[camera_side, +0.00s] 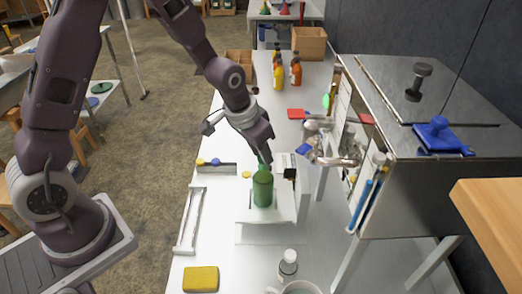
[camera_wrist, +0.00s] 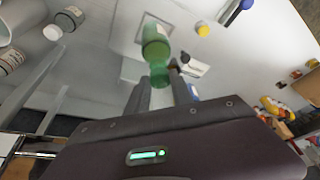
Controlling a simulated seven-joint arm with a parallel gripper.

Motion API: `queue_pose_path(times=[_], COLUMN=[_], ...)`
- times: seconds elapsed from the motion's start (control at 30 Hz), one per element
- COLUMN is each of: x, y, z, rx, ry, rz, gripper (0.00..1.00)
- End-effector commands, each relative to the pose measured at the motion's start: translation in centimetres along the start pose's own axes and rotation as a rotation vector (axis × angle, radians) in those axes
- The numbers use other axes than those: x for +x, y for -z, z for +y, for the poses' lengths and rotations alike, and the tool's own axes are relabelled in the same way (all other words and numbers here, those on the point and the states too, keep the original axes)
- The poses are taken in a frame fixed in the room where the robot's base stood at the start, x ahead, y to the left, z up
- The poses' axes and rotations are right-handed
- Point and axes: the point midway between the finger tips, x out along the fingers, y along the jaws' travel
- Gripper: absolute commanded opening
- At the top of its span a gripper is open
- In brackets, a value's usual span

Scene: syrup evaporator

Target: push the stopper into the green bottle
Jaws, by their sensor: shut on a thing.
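The green bottle (camera_side: 263,190) stands upright on a white board near the middle of the bench. It also shows in the wrist view (camera_wrist: 156,45), just beyond the fingertips. My gripper (camera_side: 264,158) is directly above the bottle's mouth, pointing down. In the wrist view its fingers (camera_wrist: 160,78) are closed around a green piece, which looks like the stopper (camera_wrist: 159,74). The stopper is in line with the bottle's neck. I cannot tell how far it sits in the mouth, as the fingers and the steep views hide the join.
A white board (camera_side: 250,215) lies under the bottle. A yellow sponge (camera_side: 200,279) and a white-capped jar (camera_side: 288,266) are at the front. A dark steel evaporator (camera_side: 420,180) stands to the right. Orange and yellow bottles (camera_side: 279,75) stand at the back.

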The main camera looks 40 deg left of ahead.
Motion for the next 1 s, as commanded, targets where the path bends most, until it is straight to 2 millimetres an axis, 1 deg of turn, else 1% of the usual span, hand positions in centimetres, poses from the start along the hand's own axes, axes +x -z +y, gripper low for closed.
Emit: queue_pose_path(times=[0.63, 0.67, 0.8, 0.83, 0.93, 1.0], x=[0.42, 0.42, 0.44, 0.44, 0.44, 0.43], y=[-0.14, -0.15, -0.19, -0.20, -0.19, -0.18], z=[0.00, 0.00, 0.01, 0.01, 0.01, 0.01], rx=[0.000, 0.000, 0.000, 0.000, 0.000, 0.000], ry=[0.000, 0.000, 0.000, 0.000, 0.000, 0.000], rz=[0.000, 0.000, -0.001, -0.001, -0.001, -0.001], gripper=[0.08, 0.04, 0.04, 0.33, 0.53, 0.53])
